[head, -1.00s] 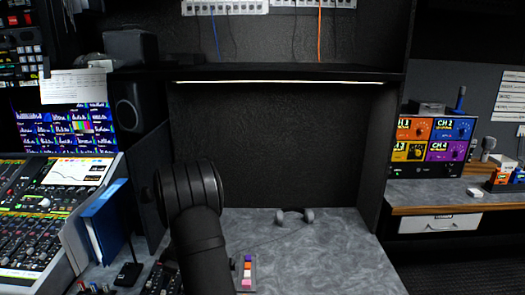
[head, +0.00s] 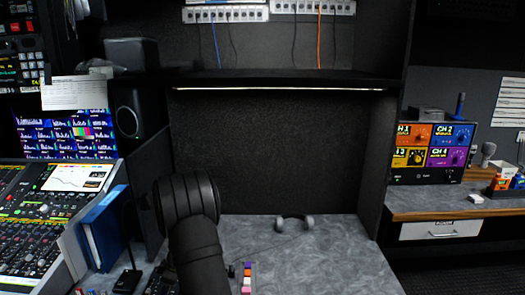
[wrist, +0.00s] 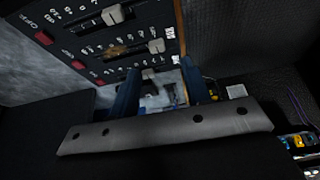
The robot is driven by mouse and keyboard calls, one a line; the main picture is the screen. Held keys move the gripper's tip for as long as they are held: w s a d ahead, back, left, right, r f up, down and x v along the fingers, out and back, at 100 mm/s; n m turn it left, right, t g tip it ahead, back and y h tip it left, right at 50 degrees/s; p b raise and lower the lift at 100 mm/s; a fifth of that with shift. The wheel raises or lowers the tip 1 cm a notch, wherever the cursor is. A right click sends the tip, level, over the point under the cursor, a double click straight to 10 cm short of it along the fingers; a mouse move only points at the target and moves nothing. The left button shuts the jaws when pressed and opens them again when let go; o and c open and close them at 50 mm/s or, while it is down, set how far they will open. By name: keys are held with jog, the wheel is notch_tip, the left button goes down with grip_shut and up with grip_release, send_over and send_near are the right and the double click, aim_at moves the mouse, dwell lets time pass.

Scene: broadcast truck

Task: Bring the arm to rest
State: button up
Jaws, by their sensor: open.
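My gripper (wrist: 160,74) is in the wrist view, with its two dark blue fingers standing apart. A small pale, bluish patch shows between the fingers, farther off; I cannot tell what it is. Neither finger is seen to grip anything. In the head view my dark arm rises from the bottom edge, left of centre, and its end is hidden behind the rounded joint.
A fader panel (wrist: 105,40) fills the upper left of the wrist view. In the head view, a grey headset (head: 294,223) lies on the grey desk (head: 330,262). A blue binder (head: 104,228) and mixing console (head: 30,225) stand left. The desk's right side is clear.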

jog(key=x, duration=0.6)
jog(key=shift+f, duration=0.2)
jog(key=shift+w+a+f, duration=0.1)
jog(key=shift+w+f, duration=0.05)
jog(key=shift+w, duration=0.65)
jog(key=o, duration=0.9)
jog(key=shift+c, duration=0.2)
jog(key=o, duration=0.4)
jog(key=shift+a+r, duration=0.1)
jog(key=shift+r, duration=0.15)
jog(key=shift+c, duration=0.2)
jog(key=shift+n+g+h, duration=0.3)
jog(key=shift+h, duration=0.5)
jog(key=r, duration=0.2)
jog(key=a+r, duration=0.1)
jog(key=r, duration=0.5)
jog(key=shift+s+a+r, duration=0.15)
jog(key=shift+s+a, duration=0.2)
jog(key=shift+a, duration=0.05)
notch_tip(320, 180, up, 9)
jog(key=d+h, duration=0.1)
jog(key=h, duration=0.2)
jog(key=f, duration=0.9)
jog(key=shift+s+d+f, duration=0.1)
jog(key=shift+s+f, duration=0.05)
jog(key=shift+s, duration=0.1)
